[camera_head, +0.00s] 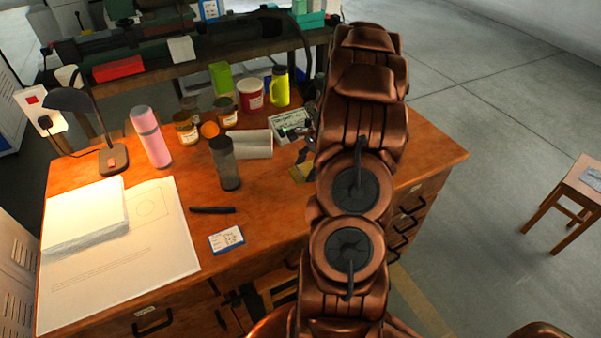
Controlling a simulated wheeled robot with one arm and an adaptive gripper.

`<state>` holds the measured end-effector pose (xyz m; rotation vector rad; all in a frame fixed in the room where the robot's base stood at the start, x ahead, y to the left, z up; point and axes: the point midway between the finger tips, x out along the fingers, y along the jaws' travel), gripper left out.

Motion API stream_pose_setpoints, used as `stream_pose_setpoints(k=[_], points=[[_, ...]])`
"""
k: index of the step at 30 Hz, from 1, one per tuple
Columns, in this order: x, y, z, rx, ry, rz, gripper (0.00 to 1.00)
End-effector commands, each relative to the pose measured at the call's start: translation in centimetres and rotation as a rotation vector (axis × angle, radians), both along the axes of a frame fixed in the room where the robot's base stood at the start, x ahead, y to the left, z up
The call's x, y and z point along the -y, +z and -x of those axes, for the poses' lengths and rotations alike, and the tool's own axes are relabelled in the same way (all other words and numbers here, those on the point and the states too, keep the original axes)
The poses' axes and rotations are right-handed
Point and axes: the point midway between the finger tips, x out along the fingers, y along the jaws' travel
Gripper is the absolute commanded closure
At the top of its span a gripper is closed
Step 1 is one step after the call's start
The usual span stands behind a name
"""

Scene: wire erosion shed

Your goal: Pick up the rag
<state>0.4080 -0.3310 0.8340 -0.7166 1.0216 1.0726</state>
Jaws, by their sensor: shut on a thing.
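A small tan-yellow piece with dark patches, which looks like the rag (302,173), shows at the left edge of my arm, over the right part of the wooden desk (270,205). My gripper (305,155) is mostly hidden behind my arm; only a dark part of it shows, just above the rag. It is shut on the rag. The rag's right side is hidden, and I cannot tell whether it touches the desk top.
A printed card (290,125) lies behind. The pink bottle (150,137) and lamp (90,115) are farther left.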

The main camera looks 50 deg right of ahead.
Motion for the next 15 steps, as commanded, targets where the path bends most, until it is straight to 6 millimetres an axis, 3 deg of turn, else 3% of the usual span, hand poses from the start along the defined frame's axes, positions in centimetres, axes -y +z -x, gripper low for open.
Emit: stream_pose_setpoints(k=[15], points=[[1.7, 0.9, 11.1, 0.002, -0.003, 0.000, 0.68]])
